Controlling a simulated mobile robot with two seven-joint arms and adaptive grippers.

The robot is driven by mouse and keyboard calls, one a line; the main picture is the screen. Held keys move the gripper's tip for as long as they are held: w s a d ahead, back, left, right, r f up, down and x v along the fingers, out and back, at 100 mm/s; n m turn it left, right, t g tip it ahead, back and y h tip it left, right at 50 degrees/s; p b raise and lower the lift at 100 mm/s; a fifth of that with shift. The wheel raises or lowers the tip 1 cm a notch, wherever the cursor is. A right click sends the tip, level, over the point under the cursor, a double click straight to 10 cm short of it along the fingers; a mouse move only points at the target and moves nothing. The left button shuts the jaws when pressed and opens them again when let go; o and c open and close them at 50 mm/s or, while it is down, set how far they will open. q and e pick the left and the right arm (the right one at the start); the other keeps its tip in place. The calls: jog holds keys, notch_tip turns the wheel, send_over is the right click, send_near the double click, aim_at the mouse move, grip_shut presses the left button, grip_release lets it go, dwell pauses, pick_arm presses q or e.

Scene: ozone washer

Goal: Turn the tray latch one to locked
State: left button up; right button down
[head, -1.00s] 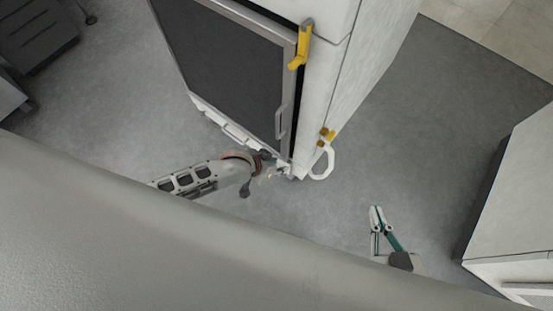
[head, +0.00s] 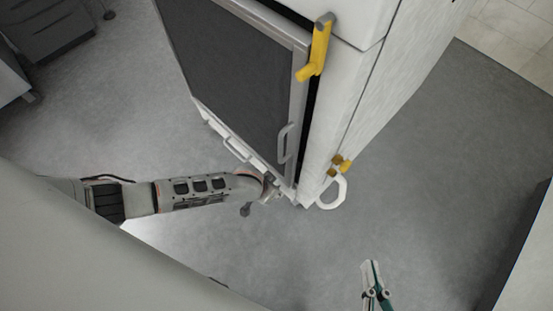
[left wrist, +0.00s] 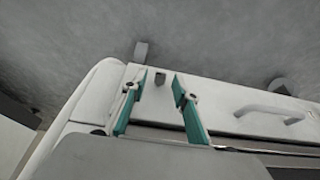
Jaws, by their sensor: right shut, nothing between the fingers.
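The white washer cabinet (head: 352,100) stands upper middle in the head view. In the head view my left gripper (head: 272,189) is at the cabinet's lower front edge, and the latch there is too small to make out. My right gripper (head: 372,268) is shut and empty above the floor, lower right.
The dark door (head: 235,80) has a grey handle (head: 284,143) and a yellow lever (head: 317,48) beside it. A white loop (head: 335,192) sticks out from the cabinet's lower corner. A bar handle (left wrist: 270,112) is right of the left gripper. Floor is clear right of the cabinet.

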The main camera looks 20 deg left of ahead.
pick_arm(q)
jog(key=shift+w+f, duration=0.2)
pick_arm(e)
jog(key=shift+a+r, duration=0.1)
jog(key=shift+a, duration=0.1)
pick_arm(q)
grip_shut()
